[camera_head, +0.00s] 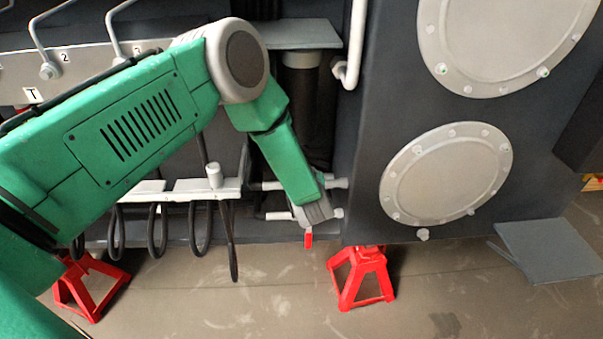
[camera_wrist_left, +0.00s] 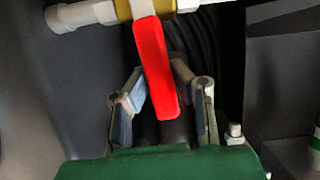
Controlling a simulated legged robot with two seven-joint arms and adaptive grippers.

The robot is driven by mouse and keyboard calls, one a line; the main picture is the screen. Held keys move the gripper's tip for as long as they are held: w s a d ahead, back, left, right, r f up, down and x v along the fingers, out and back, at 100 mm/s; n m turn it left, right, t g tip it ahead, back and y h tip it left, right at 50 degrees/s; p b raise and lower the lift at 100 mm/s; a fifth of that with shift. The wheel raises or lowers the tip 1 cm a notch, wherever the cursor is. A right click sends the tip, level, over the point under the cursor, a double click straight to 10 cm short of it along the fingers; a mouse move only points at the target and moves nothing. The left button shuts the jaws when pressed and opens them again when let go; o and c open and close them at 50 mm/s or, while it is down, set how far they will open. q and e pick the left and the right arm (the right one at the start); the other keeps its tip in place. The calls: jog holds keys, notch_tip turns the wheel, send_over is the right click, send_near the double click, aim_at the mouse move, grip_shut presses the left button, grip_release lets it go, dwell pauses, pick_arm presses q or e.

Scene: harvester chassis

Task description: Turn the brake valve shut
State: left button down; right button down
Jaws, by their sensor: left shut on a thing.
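The brake valve has a red lever handle (camera_wrist_left: 155,65), which hangs down, slightly slanted, from a brass-coloured body (camera_wrist_left: 124,9) on a pale pipe in the left wrist view. In the head view only the lower end of the red handle (camera_head: 308,240) shows, below my gripper. My left gripper (camera_head: 314,214) is at the valve, low beside the dark chassis panel. The valve body is mostly hidden in the head view. My right gripper is not in view.
Pale pipe ends (camera_head: 337,183) stick out next to the gripper. Black hose loops (camera_head: 233,240) hang to the left under a light rail (camera_head: 180,190). A red jack stand (camera_head: 361,278) stands below right. Round cover plates (camera_head: 447,173) are on the chassis panel at right.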

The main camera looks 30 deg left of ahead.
pick_arm(q)
jog(key=shift+w+d+f+m, duration=0.15)
jog(key=shift+d+m, duration=0.15)
jog(key=shift+d, duration=0.3)
jog(key=shift+f, duration=0.1)
jog(key=c, duration=1.4)
grip_release()
jog(key=shift+w, duration=0.1)
jog(key=shift+o, duration=0.2)
jog(key=v, duration=1.2)
jog(key=shift+d, duration=0.2)
jog(key=shift+w, duration=0.1)
